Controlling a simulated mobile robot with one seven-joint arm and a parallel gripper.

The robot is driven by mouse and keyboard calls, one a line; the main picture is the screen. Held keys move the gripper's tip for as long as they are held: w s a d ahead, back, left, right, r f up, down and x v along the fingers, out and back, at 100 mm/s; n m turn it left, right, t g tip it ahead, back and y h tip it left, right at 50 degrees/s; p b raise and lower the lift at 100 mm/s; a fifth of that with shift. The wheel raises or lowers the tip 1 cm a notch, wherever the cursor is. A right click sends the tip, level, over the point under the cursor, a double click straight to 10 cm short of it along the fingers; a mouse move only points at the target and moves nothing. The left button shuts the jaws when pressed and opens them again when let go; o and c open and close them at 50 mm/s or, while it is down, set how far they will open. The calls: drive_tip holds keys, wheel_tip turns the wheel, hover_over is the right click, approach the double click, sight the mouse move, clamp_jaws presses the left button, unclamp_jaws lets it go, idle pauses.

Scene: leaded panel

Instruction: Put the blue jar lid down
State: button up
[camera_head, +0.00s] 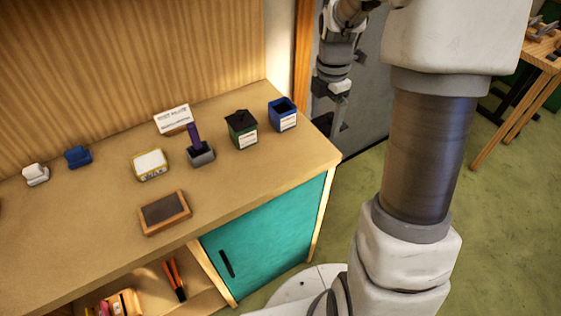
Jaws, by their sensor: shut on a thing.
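My gripper (338,118) hangs at the upper middle, to the right of the blue jar, in front of a grey panel. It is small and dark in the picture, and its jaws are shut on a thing. The blue jar lid itself cannot be made out at the fingertips. The blue jar (283,121) stands upright near the right end of the worktop, open at the top, with a white label. No lid shows on it or on the worktop beside it.
The wooden worktop (75,220) also bears a dark green lidded jar (241,132), a grey holder with a purple stick (200,156), a yellow-edged box (150,165), a sign (173,119), a wood-framed dark pad (165,212) and a blue block (78,157). Its front left is clear.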

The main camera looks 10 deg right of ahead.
hover_over(279, 163)
wheel_tip(279, 163, down, 7)
drive_tip(key=shift+r, duration=0.1)
drive_tip(key=shift+f, duration=2)
drive_tip(key=shift+f, duration=0.15)
drive_tip(key=o, duration=1.1)
drive_tip(key=s+r+m+t, duration=0.1)
drive_tip(key=s+r+m, duration=0.15)
drive_tip(key=r, duration=0.65)
drive_tip(key=s+r+m, duration=0.2)
drive_tip(key=r+m, duration=0.1)
drive_tip(key=r, duration=0.7)
drive_tip(key=s+r+m+t, duration=0.1)
drive_tip(key=s+r+m, duration=0.1)
drive_tip(key=s+m, duration=0.3)
drive_tip(key=s+d+r+m+t, duration=0.1)
drive_tip(key=s+r+m+t, duration=0.1)
drive_tip(key=s+m, duration=0.3)
drive_tip(key=s+r+m+t, duration=0.1)
drive_tip(key=s+r+m, duration=0.2)
drive_tip(key=s+m, duration=0.2)
drive_tip(key=shift+s+d+r+m+t+p, duration=0.15)
drive_tip(key=shift+s+d+m+t+p, duration=0.2)
drive_tip(key=shift+m, duration=0.2)
